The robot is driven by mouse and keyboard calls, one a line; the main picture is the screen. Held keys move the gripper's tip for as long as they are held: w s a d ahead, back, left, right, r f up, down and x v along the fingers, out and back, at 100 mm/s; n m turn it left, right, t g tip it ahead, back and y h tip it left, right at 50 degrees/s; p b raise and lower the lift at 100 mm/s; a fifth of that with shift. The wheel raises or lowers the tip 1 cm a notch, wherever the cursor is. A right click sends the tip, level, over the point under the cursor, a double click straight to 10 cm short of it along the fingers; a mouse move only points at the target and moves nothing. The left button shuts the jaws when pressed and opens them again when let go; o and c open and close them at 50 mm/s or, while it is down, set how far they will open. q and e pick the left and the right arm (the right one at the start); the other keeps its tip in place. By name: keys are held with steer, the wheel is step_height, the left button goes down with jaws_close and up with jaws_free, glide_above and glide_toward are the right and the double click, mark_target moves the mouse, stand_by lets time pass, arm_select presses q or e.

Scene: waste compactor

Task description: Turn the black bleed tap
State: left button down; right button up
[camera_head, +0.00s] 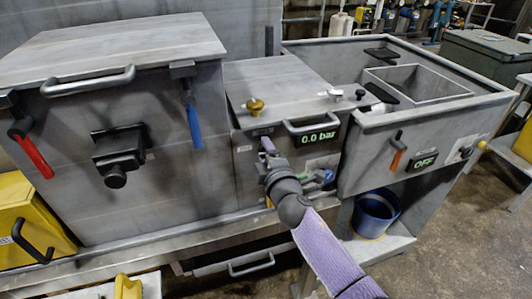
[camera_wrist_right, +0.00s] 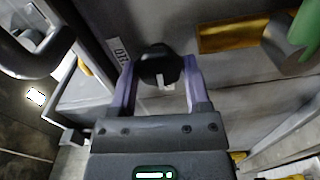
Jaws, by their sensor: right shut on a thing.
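The black bleed tap (camera_wrist_right: 160,66) shows in the right wrist view as a dark rounded knob with a small white mark. It sits between the two purple fingers of my right gripper (camera_wrist_right: 160,82), which are shut on it. In the head view my right gripper (camera_head: 267,146) is at the front of the middle grey unit, below and left of the lit "0.0 bar" display (camera_head: 320,137). The tap is hidden there behind the fingers and wrist. How far the tap is turned cannot be told. My left gripper is not in view.
A bar handle (camera_head: 311,126) juts out just above my right gripper. A green-and-blue fitting (camera_head: 322,179) is close at its right. A brass knob (camera_head: 255,105) stands on the unit's lid. A blue bucket (camera_head: 376,213) stands on the lower shelf at right.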

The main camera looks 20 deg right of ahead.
steer(key=o, duration=1.3)
steer(key=shift+c, duration=0.2)
steer(key=shift+s, duration=0.3)
steer(key=s+p, duration=0.2)
steer(key=s, duration=0.7)
steer(key=shift+s+d, duration=0.2)
